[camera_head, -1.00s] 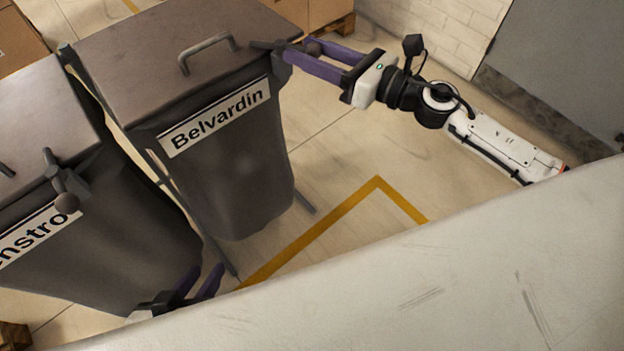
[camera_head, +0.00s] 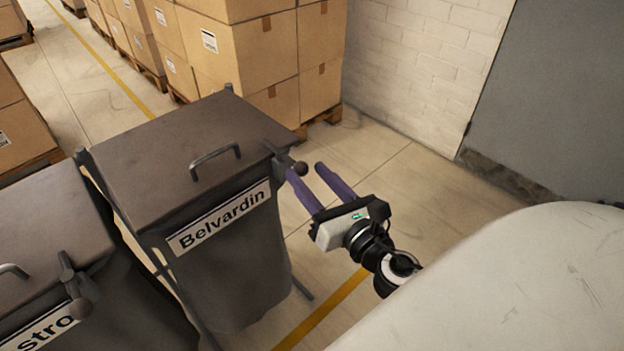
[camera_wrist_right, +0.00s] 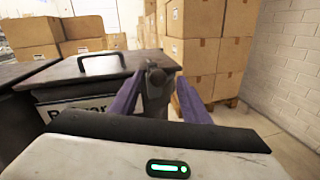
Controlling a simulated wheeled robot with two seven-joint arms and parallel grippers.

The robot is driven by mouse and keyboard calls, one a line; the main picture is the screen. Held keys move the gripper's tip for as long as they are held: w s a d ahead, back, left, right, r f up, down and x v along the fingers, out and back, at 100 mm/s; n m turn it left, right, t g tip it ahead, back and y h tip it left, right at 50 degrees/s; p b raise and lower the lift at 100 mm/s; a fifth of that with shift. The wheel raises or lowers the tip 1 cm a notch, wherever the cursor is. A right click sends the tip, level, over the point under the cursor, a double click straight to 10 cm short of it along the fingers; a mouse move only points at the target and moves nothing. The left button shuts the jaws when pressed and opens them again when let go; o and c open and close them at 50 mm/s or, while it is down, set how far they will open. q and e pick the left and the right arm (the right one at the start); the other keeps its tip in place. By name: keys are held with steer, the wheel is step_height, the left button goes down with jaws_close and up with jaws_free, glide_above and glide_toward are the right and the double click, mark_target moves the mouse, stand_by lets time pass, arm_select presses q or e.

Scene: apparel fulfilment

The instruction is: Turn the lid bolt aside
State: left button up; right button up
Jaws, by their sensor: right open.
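The lid bolt (camera_head: 284,157) is a dark bar with a round knob at the right edge of the lid (camera_head: 190,140) of the dark grey bin labelled "Belvardin" (camera_head: 232,265). The lid is closed. My right gripper (camera_head: 305,169) is open, with its two purple fingers pointing at the bolt from the right front. The knob shows between the fingertips, nearer the left one. The wrist view also shows the bolt (camera_wrist_right: 155,88) between the spread fingers; I cannot tell whether either touches it. My left gripper is out of view.
A second dark bin (camera_head: 130,310), label ending in "stro", stands close on the left with its own bolt (camera_head: 76,284). Stacked cartons (camera_head: 245,50) on pallets stand behind. A white brick wall (camera_head: 425,75) is at the back right. Floor right of the bin is free.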

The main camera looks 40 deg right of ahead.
steer(key=s+a+b, duration=0.1)
steer(key=s+b, duration=0.1)
steer(key=s, duration=0.5)
steer(key=s+a+f+m+g, duration=0.1)
steer(key=a+f+m+g, duration=0.1)
steer(key=f+m, duration=0.5)
steer(key=s+a+f+m+g+y, duration=0.1)
steer(key=s+a+f+m+g, duration=0.1)
steer(key=f+m, duration=0.5)
steer(key=s+a+f+m+g+y, duration=0.1)
steer(key=s+a+f+m+g, duration=0.1)
steer(key=f+m, duration=0.5)
steer(key=shift+f+g+p, duration=0.3)
steer(key=shift+f+g, duration=0.4)
steer(key=shift+f, duration=0.1)
